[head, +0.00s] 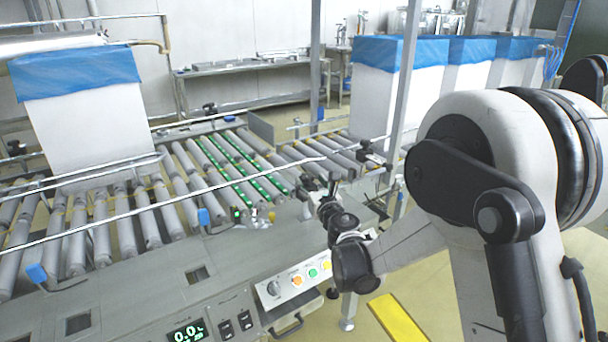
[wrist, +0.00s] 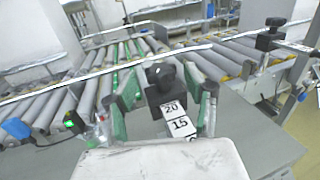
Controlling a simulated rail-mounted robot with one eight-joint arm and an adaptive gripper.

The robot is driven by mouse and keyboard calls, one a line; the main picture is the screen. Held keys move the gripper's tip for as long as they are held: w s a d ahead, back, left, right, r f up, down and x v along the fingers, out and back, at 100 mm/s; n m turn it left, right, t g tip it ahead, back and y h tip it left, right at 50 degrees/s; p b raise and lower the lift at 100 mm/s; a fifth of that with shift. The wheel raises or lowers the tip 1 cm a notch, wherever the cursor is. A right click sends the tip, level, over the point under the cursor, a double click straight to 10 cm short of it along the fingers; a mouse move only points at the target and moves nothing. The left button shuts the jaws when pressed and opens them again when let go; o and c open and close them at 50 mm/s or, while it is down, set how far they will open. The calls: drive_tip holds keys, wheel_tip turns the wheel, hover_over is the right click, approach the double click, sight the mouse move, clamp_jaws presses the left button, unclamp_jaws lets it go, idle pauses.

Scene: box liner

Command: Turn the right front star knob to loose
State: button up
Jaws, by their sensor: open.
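A black star knob (wrist: 160,74) stands in the middle of the wrist view, just above a white number scale (wrist: 176,122) reading 20 and 15. My gripper (wrist: 164,88) is open, with one greenish-padded finger on each side of this knob. I cannot tell whether the fingers touch it. In the head view my gripper (head: 328,192) is small, at the right end of the front rail, and the knob there cannot be made out behind it. A second black knob (wrist: 273,34) sits farther back at the right in the wrist view.
A roller conveyor (head: 150,215) with green-lit strips lies behind the control panel (head: 300,283). A thin guide rail (head: 120,217) runs along its front. A blue-lined white box (head: 85,125) stands at the left. More lined boxes (head: 400,85) stand at the back right.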

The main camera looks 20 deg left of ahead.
drive_tip(key=b+x, duration=0.1)
drive_tip(key=x, duration=0.6)
clamp_jaws()
idle(0.4)
